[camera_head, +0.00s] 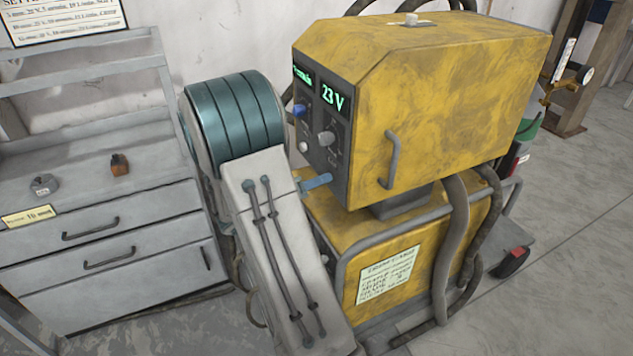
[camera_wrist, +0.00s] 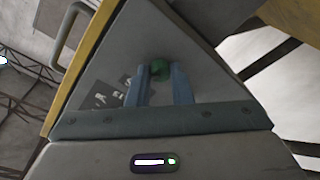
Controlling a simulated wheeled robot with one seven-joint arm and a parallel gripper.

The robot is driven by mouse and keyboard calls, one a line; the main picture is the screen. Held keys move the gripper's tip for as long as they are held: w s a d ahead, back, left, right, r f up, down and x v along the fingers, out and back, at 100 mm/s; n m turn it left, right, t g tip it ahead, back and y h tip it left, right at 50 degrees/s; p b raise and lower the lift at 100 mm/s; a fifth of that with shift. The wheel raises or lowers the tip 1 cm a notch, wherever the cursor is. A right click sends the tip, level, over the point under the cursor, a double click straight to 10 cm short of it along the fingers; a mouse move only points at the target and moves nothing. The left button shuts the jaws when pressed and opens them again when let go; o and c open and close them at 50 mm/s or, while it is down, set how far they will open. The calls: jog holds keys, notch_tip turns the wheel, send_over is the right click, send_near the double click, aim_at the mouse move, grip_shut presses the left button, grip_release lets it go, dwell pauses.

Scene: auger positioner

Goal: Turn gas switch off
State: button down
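A green knob (camera_wrist: 160,68) shows in the wrist view on a grey panel, between the tips of my gripper (camera_wrist: 159,72). It may be the gas switch, but its label is unreadable. The two blue fingers stand apart, one at each side of the knob. I cannot tell whether they touch it. In the head view my gripper (camera_head: 317,181) shows as a blue finger at the lower edge of the dark control panel (camera_head: 342,160). The green knob is hidden in that view. The panel belongs to the yellow machine (camera_head: 450,100).
The panel also carries a blue knob (camera_head: 299,111), a grey knob (camera_head: 326,138) and a lit 23 V display (camera_head: 333,97). A handle (camera_head: 392,160) sticks out from the machine's side. Hoses (camera_head: 452,245) hang below. A grey drawer cabinet (camera_head: 100,245) stands left.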

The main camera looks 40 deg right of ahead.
jog(key=shift+n, duration=0.3)
jog(key=n+p, duration=0.2)
jog(key=n, duration=0.6)
jog(key=n+g+y+p, duration=0.1)
jog(key=n+p, duration=0.2)
jog(key=n, duration=0.5)
jog(key=shift+w+r, duration=0.1)
jog(key=shift+w, duration=0.05)
dwell(0.6)
jog(key=c, duration=1.3)
grip_release()
